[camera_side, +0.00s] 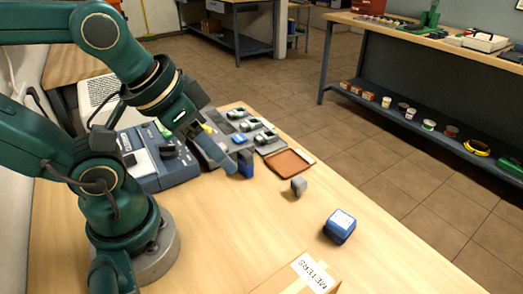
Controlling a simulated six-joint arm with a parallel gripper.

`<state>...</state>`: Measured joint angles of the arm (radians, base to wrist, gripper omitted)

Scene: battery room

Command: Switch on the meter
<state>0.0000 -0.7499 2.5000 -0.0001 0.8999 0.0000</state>
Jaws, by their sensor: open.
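No thing is plainly marked as the meter. A small upright dark-blue block (246,164) stands on the wooden table, just right of my gripper. A blue box-shaped object with a white label on top (340,226) sits apart at the table's right. A cardboard box (303,278) at the bottom edge bears the word METERS; its inside is not visible. The other finger is hard to make out. No switch can be made out.
A blue-grey device (151,165) stands behind and left of my gripper. A grey rack (240,128) with several light-coloured units is behind it. A brown tray (288,162) and a small grey object (298,186) lie to the right. The table's front middle is clear.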

